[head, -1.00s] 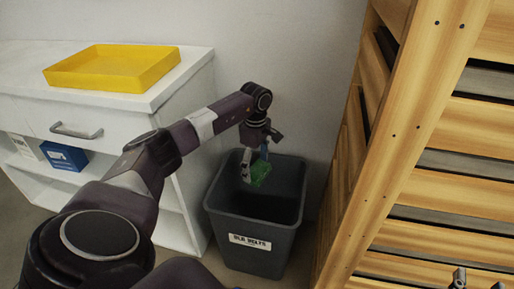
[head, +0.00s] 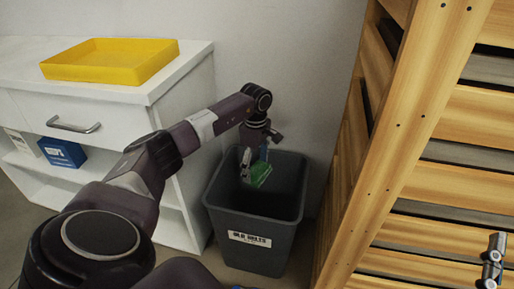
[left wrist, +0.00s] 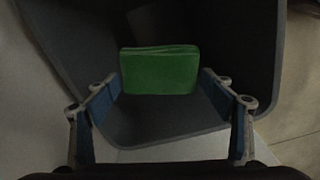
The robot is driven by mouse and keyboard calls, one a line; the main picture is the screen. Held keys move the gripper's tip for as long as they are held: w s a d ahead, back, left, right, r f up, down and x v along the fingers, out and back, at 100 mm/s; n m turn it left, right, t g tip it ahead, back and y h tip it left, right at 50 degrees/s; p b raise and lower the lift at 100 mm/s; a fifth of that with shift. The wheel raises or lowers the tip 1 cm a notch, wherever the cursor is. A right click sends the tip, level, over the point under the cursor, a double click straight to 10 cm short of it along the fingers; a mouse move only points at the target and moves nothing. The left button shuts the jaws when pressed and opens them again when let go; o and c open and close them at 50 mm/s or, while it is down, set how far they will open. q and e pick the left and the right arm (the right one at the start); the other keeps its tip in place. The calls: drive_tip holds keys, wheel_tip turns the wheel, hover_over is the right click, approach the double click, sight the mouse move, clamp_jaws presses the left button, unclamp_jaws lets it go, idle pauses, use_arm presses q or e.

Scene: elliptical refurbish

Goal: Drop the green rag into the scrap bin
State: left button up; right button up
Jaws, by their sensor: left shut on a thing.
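The green rag (head: 260,175) is a folded block held in my left gripper (head: 256,166), over the mouth of a dark grey bin (head: 240,220). The bin's white label seems to read "OLD BELTS". In the left wrist view the green rag (left wrist: 160,70) sits between the fingers of my left gripper (left wrist: 162,88), with the bin's inside (left wrist: 225,45) around and below it. How deep the rag hangs relative to the rim is hard to tell. Part of my right gripper (head: 492,262) shows at the lower right edge; its jaws are not clear.
A white cabinet (head: 185,75) with a yellow tray (head: 110,74) on top stands left of the bin. A blue box (head: 62,153) is on its shelf. A wooden slatted rack (head: 400,130) stands close on the right. The wall is behind the bin.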

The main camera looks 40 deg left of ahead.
use_arm(q)
drive_tip(key=o, duration=1.2)
drive_tip(key=shift+r, duration=0.1)
wheel_tip(320, 180, up, 12)
drive_tip(key=shift+f, duration=0.1)
